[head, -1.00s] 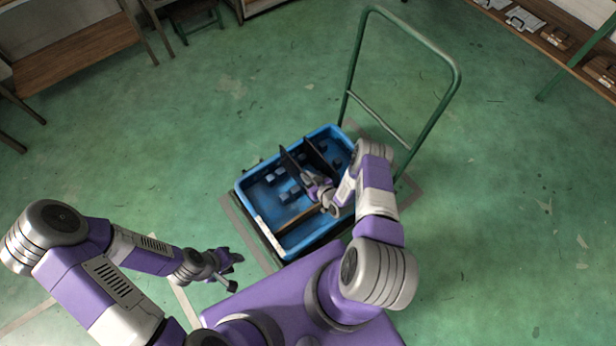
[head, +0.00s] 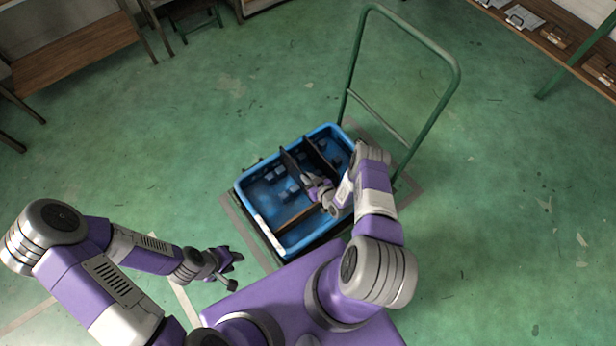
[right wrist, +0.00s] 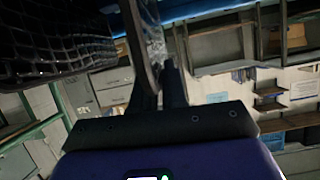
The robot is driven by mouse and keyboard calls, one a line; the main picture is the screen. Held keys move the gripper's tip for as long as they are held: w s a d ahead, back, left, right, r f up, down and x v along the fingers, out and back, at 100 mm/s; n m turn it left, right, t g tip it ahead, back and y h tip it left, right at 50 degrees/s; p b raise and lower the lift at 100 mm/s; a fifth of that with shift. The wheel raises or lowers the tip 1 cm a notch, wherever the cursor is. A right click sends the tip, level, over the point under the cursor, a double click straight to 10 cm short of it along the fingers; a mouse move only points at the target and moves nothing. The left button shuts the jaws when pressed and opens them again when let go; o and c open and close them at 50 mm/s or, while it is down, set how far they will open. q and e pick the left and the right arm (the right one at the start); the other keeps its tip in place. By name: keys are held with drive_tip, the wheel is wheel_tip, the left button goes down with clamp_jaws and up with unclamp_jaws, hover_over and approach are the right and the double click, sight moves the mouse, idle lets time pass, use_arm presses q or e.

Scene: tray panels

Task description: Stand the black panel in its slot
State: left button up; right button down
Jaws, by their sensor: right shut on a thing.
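The blue tray (head: 262,238) stands on a trolley in front of me. A black panel (head: 291,163) stands on edge in it, reaching from the far-left wall toward my right gripper (head: 311,183). The right gripper is inside the tray, shut on what appears to be this panel. In the right wrist view, the panel (right wrist: 139,45) shows as a narrow edge-on strip running to the fingers (right wrist: 160,88). Its lower edge and the slot are hidden, so I cannot tell if it is seated. My left gripper (head: 234,268) is open and empty, outside the tray at its lower left.
A second dark panel (head: 319,153) stands across the tray further right. A brown panel (head: 296,218) lies across the near part. Small blue blocks (head: 292,186) sit on the tray floor. The trolley's green handle (head: 434,108) rises behind on the right. The surrounding floor is clear.

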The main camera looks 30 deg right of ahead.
drive_tip(key=shift+f, duration=1.15)
drive_tip(key=c, duration=1.1)
unclamp_jaws()
drive_tip(key=shift+s, duration=0.1)
drive_tip(key=p+v, duration=0.3)
drive_tip(key=v, duration=0.4)
drive_tip(key=shift+s, duration=0.2)
